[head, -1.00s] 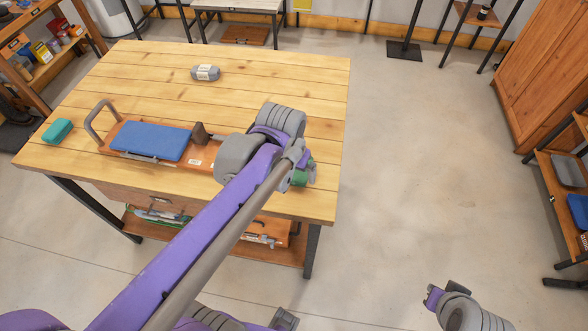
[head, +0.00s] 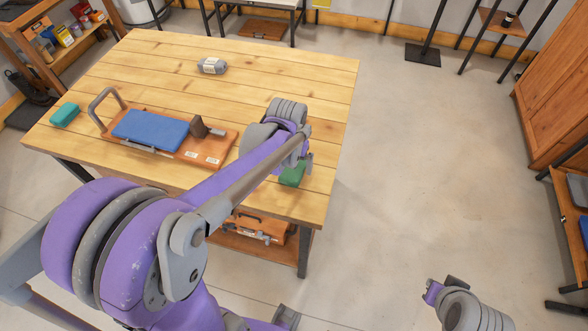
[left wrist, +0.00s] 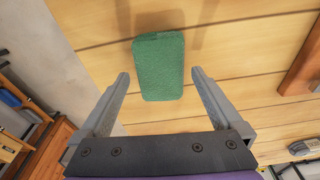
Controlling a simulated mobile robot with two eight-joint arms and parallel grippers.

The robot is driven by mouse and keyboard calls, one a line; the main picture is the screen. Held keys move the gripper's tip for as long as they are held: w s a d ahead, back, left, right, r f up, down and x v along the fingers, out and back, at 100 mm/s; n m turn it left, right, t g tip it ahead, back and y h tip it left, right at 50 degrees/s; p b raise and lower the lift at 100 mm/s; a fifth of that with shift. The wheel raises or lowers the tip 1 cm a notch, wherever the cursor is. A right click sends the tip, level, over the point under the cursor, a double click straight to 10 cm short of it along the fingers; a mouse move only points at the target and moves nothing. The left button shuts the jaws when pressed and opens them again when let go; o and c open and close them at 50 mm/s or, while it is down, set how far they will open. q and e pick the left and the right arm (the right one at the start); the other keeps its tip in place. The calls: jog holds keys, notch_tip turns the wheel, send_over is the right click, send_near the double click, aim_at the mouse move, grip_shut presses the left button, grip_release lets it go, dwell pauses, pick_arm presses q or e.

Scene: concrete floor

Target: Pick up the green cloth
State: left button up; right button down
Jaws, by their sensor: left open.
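The green cloth (head: 292,175) is a thick green block lying near the right front corner of the wooden table; my left arm partly hides it in the head view. In the left wrist view the cloth (left wrist: 158,66) shows whole, its near end between the lines of my two fingers. My left gripper (left wrist: 160,74) is open and empty, apparently above the cloth, with a finger to either side in the picture. In the head view my left gripper (head: 307,163) is mostly hidden by its wrist. My right gripper (head: 444,288) is away from the table, over the floor.
The table (head: 290,75) also holds an orange board (head: 221,147) with a blue pad (head: 150,130), a grey item (head: 212,66) at the back and a teal block (head: 65,114) at the left. Its middle back is clear. Open floor (head: 430,160) lies to the right.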

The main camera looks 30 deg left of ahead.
pick_arm(q)
notch_tip(320, 180, down, 2)
jog(key=shift+w+f, duration=0.1)
jog(key=shift+w, duration=0.05)
jog(key=c, duration=1.3)
